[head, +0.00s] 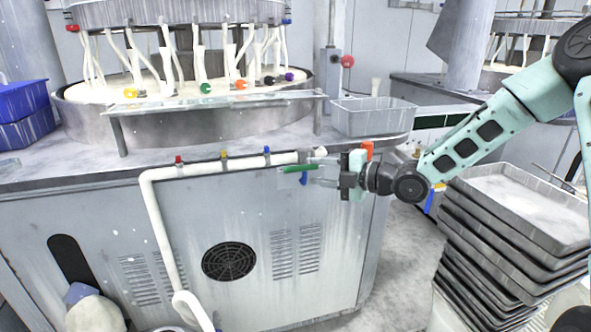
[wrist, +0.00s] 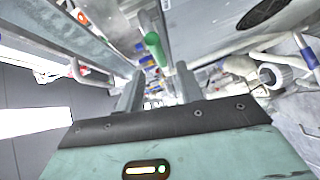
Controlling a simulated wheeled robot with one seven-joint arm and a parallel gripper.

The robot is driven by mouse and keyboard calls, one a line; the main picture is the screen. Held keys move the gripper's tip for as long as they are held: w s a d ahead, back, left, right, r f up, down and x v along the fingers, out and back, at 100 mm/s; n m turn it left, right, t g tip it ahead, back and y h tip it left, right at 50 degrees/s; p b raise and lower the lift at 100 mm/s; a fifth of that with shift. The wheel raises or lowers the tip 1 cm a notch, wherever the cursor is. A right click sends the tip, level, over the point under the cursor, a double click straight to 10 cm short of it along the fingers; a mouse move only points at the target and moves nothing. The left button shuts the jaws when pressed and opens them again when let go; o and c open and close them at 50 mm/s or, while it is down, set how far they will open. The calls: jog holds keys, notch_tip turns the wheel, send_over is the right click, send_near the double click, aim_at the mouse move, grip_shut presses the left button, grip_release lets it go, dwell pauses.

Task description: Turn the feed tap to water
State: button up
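A feed tap with a green lever (head: 298,169) sits at the right end of the white pipe, on the machine's front face. The lever lies nearly level and points left. A blue piece (head: 303,179) hangs just below it. My gripper (head: 318,174) is close to the right of the lever, with its fingers pointing left towards it. In the wrist view, the green lever (wrist: 155,48) shows beyond the fingertips, roughly in line with the gap. My gripper's fingers (wrist: 160,72) stand apart with nothing visibly held between them. I cannot tell whether a finger touches the tap.
The white pipe (head: 205,169) carries small red, yellow and blue fittings. Above is the round polishing platen (head: 85,122) with a shelf in front. A clear bin (head: 372,117) stands on the machine's top. Stacked grey trays (head: 470,232) stand at right. Blue bins (head: 22,102) sit at left.

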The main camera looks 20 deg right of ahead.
aim_at(300, 170)
jog(key=x, duration=0.7)
jog(key=shift+w, duration=0.1)
grip_shut()
